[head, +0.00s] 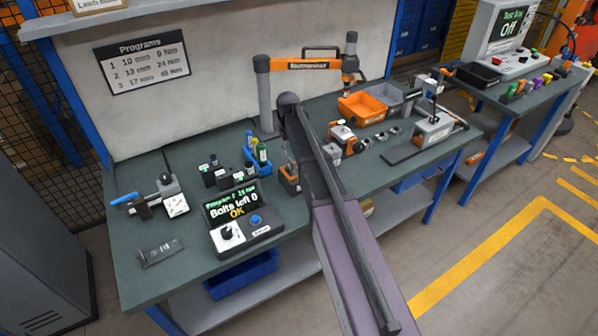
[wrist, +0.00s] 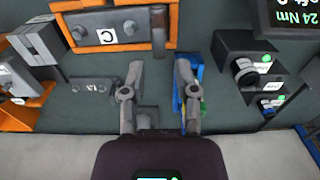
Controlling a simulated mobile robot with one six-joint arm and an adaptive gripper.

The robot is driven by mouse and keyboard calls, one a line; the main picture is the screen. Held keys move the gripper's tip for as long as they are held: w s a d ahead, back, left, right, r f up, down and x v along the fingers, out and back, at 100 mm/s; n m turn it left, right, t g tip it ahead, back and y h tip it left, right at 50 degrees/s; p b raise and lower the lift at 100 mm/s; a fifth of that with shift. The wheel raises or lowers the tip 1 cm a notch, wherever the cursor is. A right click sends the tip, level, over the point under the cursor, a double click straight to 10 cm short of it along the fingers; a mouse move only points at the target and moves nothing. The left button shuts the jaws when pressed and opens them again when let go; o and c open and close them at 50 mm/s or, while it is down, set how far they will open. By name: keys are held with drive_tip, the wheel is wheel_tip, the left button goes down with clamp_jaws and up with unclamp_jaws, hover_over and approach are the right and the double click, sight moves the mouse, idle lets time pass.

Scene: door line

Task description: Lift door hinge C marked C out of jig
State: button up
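In the wrist view, an orange jig (wrist: 65,45) holds a grey hinge plate (wrist: 122,28) with a bolt near each end and a white label C. A dark grey upright lever (wrist: 158,32) stands at the jig's right end. In the head view, my arm covers part of the jig (head: 291,186), and the hinge is not clear there.
A blue holder (wrist: 190,88) shows behind my right finger. Black sockets (wrist: 248,60) stand right of it.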

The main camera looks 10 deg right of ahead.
sight(290, 160)
drive_tip(key=shift+f+b, duration=1.05)
drive_tip(key=shift+f, duration=0.25)
drive_tip(key=shift+f, duration=0.1)
drive_tip(key=shift+s+d+f+b, duration=0.1)
drive_tip(key=shift+f+b, duration=2.4)
drive_tip(key=shift+b, duration=0.1)
clamp_jaws()
